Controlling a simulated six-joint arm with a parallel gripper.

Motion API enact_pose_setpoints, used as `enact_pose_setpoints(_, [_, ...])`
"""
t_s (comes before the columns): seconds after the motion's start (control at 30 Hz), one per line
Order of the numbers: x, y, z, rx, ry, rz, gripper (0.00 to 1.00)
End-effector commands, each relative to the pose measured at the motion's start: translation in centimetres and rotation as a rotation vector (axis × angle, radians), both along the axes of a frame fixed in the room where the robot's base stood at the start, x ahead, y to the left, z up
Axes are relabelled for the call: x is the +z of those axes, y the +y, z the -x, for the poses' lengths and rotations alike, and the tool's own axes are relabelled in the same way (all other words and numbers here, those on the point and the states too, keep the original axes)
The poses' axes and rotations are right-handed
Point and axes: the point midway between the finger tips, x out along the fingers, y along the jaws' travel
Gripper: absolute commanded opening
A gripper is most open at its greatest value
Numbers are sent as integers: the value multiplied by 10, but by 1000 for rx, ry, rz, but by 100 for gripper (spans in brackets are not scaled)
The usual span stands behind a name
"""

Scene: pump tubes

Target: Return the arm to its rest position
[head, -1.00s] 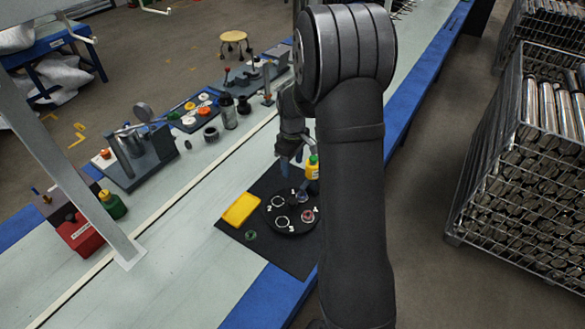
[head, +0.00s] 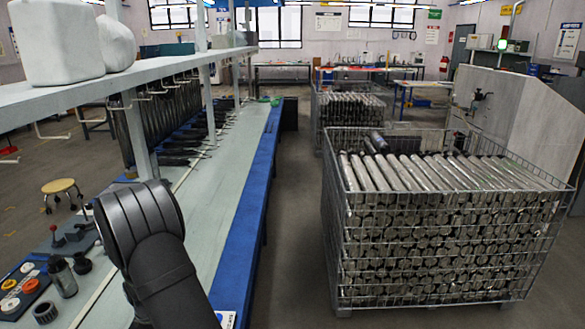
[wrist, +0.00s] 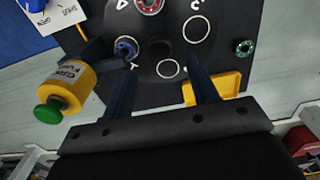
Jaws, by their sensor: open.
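My gripper (wrist: 163,66) is open in the wrist view, its two blue-black fingers apart with nothing held between them. It hangs over a black round plate (wrist: 165,72) with white circles and markings. A blue ring-like part (wrist: 126,47) and a red one (wrist: 150,4) sit on the plate. In the head view only part of my arm shows, at the lower left; the gripper and plate are out of that view.
In the head view, a wire crate of metal tubes (head: 440,235) stands right of the bench (head: 218,200). A shelf (head: 160,68) runs above the bench.

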Motion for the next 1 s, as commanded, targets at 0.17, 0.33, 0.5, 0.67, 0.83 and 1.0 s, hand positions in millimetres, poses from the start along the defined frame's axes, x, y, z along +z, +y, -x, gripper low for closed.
enact_pose_setpoints(0.17, [-32, 0, 1, 0, 3, 2, 54])
enact_pose_setpoints(0.33, [-53, 0, 1, 0, 2, 2, 54])
enact_pose_setpoints(0.5, [-63, 0, 0, 0, 0, 0, 54])
enact_pose_setpoints(0.67, [-65, 0, 0, 0, 0, 0, 54])
enact_pose_setpoints(0.83, [-64, 0, 0, 0, 0, 0, 54])
enact_pose_setpoints(1.0, [-59, 0, 0, 0, -1, -1, 54])
